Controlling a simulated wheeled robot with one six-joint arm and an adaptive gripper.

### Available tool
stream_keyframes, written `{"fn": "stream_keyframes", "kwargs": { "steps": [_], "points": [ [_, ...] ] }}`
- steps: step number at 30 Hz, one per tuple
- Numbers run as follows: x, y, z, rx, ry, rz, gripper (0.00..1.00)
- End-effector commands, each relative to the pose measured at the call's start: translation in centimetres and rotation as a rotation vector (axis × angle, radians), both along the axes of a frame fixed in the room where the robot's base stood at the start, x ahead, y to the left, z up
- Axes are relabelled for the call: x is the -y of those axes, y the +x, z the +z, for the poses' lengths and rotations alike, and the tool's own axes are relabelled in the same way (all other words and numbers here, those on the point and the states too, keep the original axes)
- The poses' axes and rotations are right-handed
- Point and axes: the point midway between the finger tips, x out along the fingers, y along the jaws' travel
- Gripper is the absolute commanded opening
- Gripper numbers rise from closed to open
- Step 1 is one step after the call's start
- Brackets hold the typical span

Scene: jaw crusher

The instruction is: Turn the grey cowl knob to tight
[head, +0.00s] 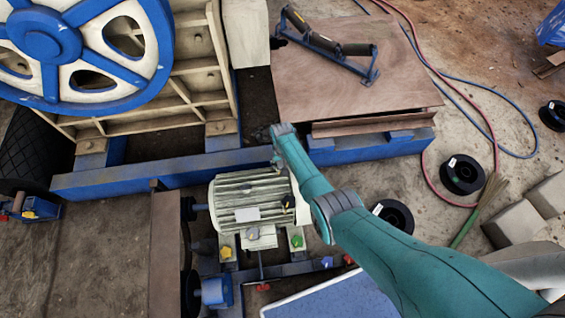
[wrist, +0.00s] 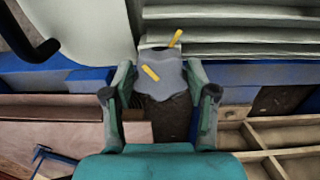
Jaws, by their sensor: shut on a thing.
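The grey cowl knob (wrist: 160,88) is a lobed disc with a yellow bar on its face, seen in the wrist view. The bar slants from upper left to lower right. A second yellow mark (wrist: 175,38) stands just beyond the knob's upper edge, slanting up to the right; the two do not line up. My gripper (wrist: 161,76) has one finger on each side of the knob and is shut on it. In the head view the finned motor (head: 250,203) lies beside my arm.
Several coloured knobs sit around the motor base, including a yellow one (head: 226,252), a green one (head: 297,241) and a blue one (head: 327,262). The blue crusher frame (head: 160,172) and spoked flywheel (head: 50,45) stand close by. Black spools (head: 462,174) and hoses lie right.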

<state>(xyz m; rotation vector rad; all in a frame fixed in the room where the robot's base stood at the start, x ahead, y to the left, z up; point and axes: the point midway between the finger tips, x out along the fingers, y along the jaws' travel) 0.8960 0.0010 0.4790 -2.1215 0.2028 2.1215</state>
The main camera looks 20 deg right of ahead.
Motion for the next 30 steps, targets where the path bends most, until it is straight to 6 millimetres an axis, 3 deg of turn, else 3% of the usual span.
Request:
{"fn": "stream_keyframes", "kwargs": {
  "steps": [30],
  "points": [
    [-0.37, 0.28, -0.03, 0.001, 0.001, -0.931, 0.23]
  ]
}}
